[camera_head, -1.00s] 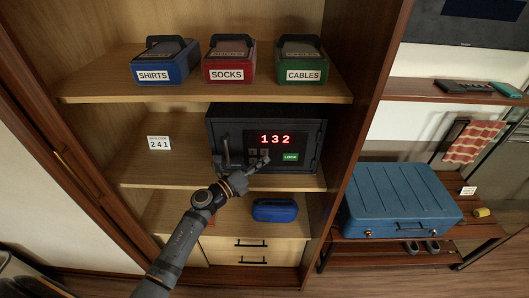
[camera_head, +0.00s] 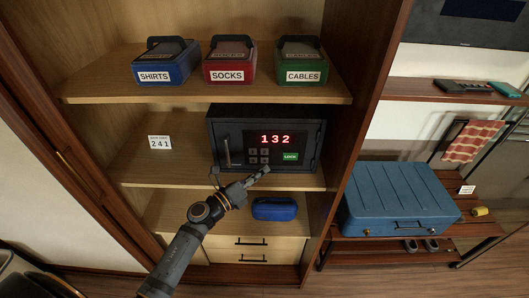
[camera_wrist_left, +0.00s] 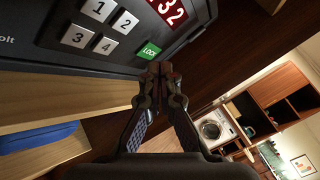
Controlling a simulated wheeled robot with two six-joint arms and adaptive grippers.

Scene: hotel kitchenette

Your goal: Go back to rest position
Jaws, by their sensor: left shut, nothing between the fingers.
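My left gripper (camera_head: 262,172) is shut and empty in front of the lower part of the dark safe (camera_head: 232,130). In the left wrist view its fingertips (camera_wrist_left: 160,70) meet just below the green LOCK button (camera_wrist_left: 150,50). I cannot tell whether they touch the safe. The safe's red display (camera_head: 276,139) reads 132, and its door looks closed. The keypad (camera_head: 258,156) shows to the left of the LOCK button. My right gripper is not in view.
Labelled boxes for shirts (camera_head: 167,62), socks (camera_head: 230,63) and cables (camera_head: 302,63) stand on the shelf above. A blue case (camera_head: 275,209) lies below. A blue suitcase (camera_head: 400,195) is on the right rack.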

